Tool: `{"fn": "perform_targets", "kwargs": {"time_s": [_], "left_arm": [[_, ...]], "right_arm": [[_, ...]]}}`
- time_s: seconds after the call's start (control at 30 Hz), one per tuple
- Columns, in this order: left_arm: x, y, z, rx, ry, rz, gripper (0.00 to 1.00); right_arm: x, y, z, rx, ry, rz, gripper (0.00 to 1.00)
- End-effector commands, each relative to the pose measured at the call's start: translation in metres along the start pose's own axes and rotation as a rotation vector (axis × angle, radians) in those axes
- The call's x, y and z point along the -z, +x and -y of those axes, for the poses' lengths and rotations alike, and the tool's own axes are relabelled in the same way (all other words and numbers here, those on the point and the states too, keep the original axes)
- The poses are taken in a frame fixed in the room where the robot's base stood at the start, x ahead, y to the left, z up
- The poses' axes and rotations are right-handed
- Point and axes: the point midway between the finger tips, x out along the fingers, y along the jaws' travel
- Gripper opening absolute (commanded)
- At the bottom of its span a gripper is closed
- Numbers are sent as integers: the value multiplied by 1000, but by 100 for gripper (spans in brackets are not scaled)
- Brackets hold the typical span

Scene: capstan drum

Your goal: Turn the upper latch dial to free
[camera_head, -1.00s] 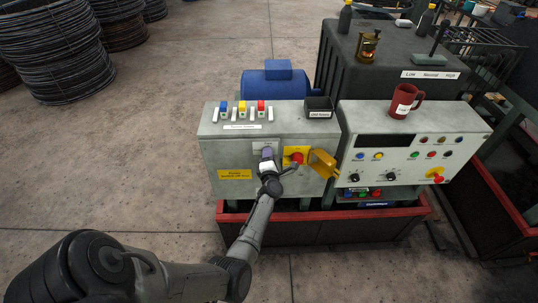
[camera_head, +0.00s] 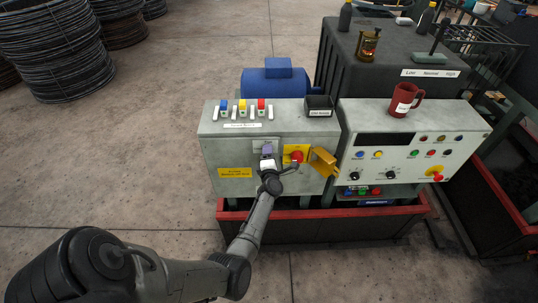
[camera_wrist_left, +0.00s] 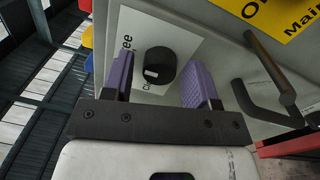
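The latch dial (camera_wrist_left: 161,66) is a round black knob with a small white mark, on a white label plate whose visible text ends in "ee". It shows in the left wrist view between the purple fingers of my left gripper (camera_wrist_left: 160,70). The gripper is open, with a gap on each side of the dial; whether the fingertips reach past its face I cannot tell. In the head view my left gripper (camera_head: 267,155) is at the front of the left grey cabinet (camera_head: 220,155) and hides the dial. My right gripper is not in view.
A red knob on a yellow plate (camera_head: 296,155) and a yellow flap (camera_head: 323,162) are just right of the gripper. A dark bent handle (camera_wrist_left: 268,75) shows near the right finger. A control panel (camera_head: 410,155) with a red mug (camera_head: 405,100) stands to the right.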

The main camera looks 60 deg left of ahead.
Motion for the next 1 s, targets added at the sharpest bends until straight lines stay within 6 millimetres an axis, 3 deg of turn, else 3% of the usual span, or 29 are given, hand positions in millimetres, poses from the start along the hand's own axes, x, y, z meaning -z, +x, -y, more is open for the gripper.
{"fn": "perform_targets", "kwargs": {"time_s": [0.27,0.43,1.0], "left_arm": [[0,0,0,0,-1,0,60],[-1,-10,-1,3,0,1,60],[0,-113,-1,3,-1,0,60]], "right_arm": [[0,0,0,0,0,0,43],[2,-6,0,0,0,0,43],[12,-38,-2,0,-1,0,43]]}}
